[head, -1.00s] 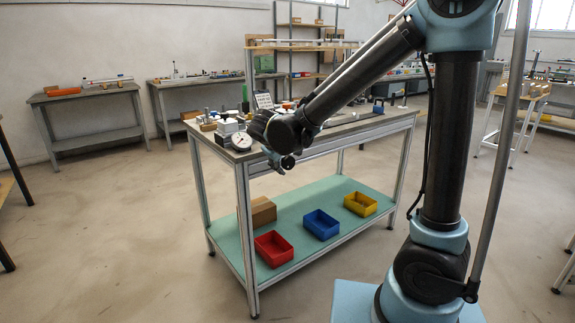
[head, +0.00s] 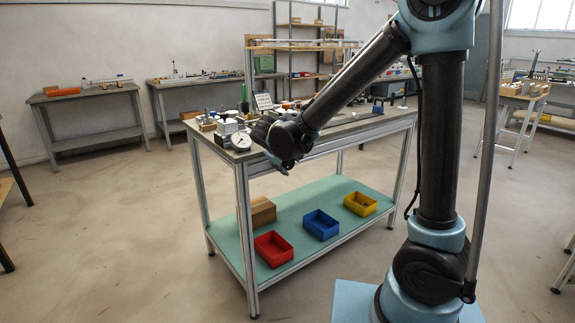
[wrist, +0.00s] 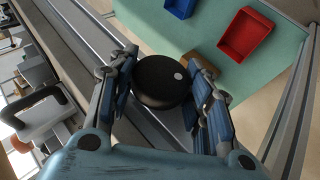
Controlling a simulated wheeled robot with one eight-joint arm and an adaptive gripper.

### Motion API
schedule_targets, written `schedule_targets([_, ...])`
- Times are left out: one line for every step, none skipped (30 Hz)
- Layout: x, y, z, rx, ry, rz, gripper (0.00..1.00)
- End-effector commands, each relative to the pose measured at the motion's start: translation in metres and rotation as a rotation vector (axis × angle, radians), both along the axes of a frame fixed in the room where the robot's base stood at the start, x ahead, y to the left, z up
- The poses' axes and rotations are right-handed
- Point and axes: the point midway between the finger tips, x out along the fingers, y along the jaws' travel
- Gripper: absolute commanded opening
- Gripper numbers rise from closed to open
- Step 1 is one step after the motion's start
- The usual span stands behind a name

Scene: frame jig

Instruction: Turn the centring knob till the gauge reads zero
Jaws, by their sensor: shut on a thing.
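The centring knob (wrist: 160,74) is a round black knob with a white dot on the right part of its face, seen in the wrist view. My gripper (wrist: 164,84) has one finger on each side of the knob and is shut on it. In the head view my wrist hides the knob and my fingertips at the bench's front edge. The gauge (head: 240,141) is a round white dial at the near left corner of the bench; its reading is too small to make out.
The bench top (head: 345,129) carries small parts and a sign (head: 264,101). On the green lower shelf (head: 290,217) stand a red bin (head: 273,249), a blue bin (head: 321,225), a yellow bin (head: 360,204) and a cardboard box (head: 262,211). The floor in front is clear.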

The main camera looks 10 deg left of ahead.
Motion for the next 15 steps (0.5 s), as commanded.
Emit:
schedule_targets([0.0,-0.0001,0.0003,0.003,0.001,0.001,0.21])
schedule_targets([0.0,-0.0007,0.0002,0.005,0.004,0.002,0.21])
schedule_targets([-0.0001,-0.0013,0.0003,0.009,0.008,0.002,0.21])
schedule_targets([-0.0002,-0.0017,0.0002,0.011,0.013,0.001,0.21])
schedule_targets([-0.0003,-0.002,0.0001,0.016,0.018,0.001,0.21])
schedule_targets([-0.0002,-0.0024,0.0002,0.024,0.028,0.001,0.21])
schedule_targets([-0.0001,-0.0027,0.0004,0.03,0.035,0.001,0.21])
schedule_targets([-0.0002,-0.0029,0.0004,0.039,0.045,0.001,0.21])
schedule_targets([0.0,-0.0036,0.0006,0.051,0.059,0.0,0.21])
schedule_targets([0.0,-0.0042,0.0005,0.062,0.073,-0.001,0.21])
schedule_targets([0.0002,-0.0048,0.0005,0.073,0.086,-0.001,0.2])
schedule_targets([0.0003,-0.0047,0.0005,0.091,0.107,-0.001,0.2])
schedule_targets([0.0004,-0.0048,0.0007,0.106,0.124,-0.002,0.2])
schedule_targets([0.0006,-0.0056,0.0007,0.121,0.142,-0.004,0.2])
schedule_targets([0.0005,-0.0062,0.0005,0.142,0.168,-0.004,0.2])
